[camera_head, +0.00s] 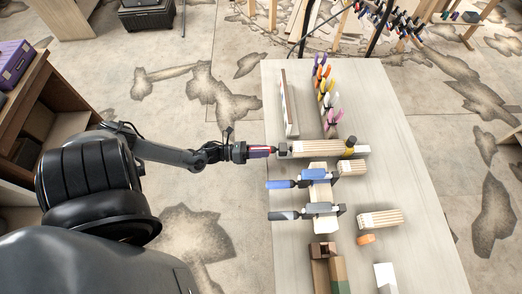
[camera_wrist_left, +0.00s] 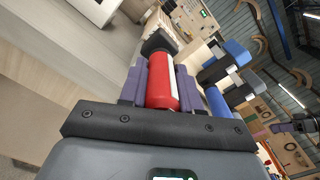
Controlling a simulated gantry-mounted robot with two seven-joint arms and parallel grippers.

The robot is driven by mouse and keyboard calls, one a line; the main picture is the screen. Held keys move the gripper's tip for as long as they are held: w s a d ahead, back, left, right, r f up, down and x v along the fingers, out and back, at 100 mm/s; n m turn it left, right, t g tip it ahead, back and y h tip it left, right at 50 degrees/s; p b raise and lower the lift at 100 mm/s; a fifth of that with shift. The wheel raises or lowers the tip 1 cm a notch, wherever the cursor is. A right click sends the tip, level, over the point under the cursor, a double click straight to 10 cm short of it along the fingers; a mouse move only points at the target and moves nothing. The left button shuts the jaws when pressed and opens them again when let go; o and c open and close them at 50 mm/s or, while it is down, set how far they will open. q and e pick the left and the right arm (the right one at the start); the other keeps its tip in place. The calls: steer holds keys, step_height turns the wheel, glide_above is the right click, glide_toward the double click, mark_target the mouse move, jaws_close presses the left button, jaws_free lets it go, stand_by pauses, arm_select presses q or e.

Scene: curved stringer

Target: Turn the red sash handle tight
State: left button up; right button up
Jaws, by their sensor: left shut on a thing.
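The red sash handle (camera_wrist_left: 163,82) lies between the two purple fingers of my left gripper (camera_wrist_left: 160,88) in the left wrist view. The fingers are shut on it, one on each side. In the head view my left gripper (camera_head: 261,152) reaches in from the left at the table's left edge, and only a little red shows. A dark clamp end (camera_head: 283,150) sits just right of it, against a stack of pale wood strips (camera_head: 318,147). How tight the clamp is cannot be told.
Below the red handle, a blue clamp (camera_head: 314,174) and a grey clamp (camera_head: 318,209) lie across the wood, their handles over the left table edge. Colourful small clamps (camera_head: 326,88) stand in a row farther back. Wood blocks (camera_head: 380,219) lie to the right. The table's right side (camera_head: 403,150) is clear.

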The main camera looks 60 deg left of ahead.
arm_select(q)
steer(key=shift+f, duration=0.1)
steer(key=o, duration=1)
steer(key=b+v, duration=0.1)
steer(key=v, duration=1)
steer(key=shift+v, duration=2.2)
